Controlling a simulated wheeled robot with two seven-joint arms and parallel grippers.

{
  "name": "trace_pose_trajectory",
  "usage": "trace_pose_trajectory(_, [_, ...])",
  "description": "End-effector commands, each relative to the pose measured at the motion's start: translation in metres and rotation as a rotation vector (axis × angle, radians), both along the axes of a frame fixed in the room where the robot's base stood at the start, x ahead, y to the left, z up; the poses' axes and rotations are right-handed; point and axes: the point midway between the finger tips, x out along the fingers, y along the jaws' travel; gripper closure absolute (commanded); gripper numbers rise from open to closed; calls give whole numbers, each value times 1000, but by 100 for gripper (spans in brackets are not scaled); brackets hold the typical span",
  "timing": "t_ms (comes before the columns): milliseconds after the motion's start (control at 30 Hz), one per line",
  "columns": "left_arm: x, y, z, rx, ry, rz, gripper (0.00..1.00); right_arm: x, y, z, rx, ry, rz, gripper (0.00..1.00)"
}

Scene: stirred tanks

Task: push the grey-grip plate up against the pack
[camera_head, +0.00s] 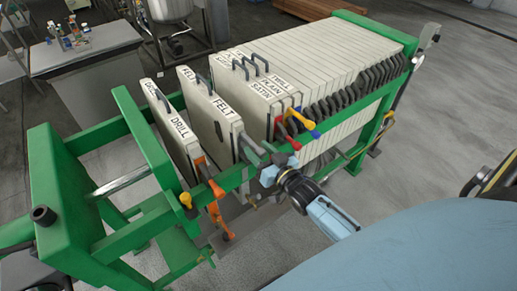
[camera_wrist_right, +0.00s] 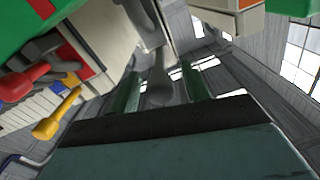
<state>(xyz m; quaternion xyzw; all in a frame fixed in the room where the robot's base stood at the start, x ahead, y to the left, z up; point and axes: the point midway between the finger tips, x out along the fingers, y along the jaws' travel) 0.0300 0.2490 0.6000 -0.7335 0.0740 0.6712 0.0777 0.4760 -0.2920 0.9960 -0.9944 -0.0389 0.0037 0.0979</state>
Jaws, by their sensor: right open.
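The plate with the grey grip is the pale FELT plate (camera_head: 215,103), hanging upright on the green frame between the DRILL plate and the pack. Its grey grip (camera_head: 248,148) sticks out at the near side. The pack (camera_head: 325,68) of pale plates stands to its right, with a gap between. My right gripper (camera_head: 265,166) is at the near rail by the grey grip. In the right wrist view a grey grip (camera_wrist_right: 158,86) lies between the open fingers (camera_wrist_right: 160,88); I cannot tell whether they touch it. My left gripper is not in view.
The DRILL plate (camera_head: 166,117) stands apart on the left. Red, yellow and blue grips (camera_head: 300,122) stick out from the pack near my right gripper. The green rail (camera_head: 230,183) runs along the near side. A bench with bottles (camera_head: 80,48) is behind.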

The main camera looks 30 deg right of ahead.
Motion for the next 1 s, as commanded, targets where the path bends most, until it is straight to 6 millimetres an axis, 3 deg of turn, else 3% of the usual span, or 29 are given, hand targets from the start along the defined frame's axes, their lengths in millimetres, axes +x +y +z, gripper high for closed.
trace_pose_trajectory(367, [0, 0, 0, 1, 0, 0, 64, 6, 1, 0, 0, 1, 0, 53])
trace_pose_trajectory(733, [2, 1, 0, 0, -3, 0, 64, 6, 1, 0, 0, 1, 0, 99])
trace_pose_trajectory(1000, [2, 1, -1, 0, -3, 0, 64, 9, 1, 0, -1, -1, 8, 100])
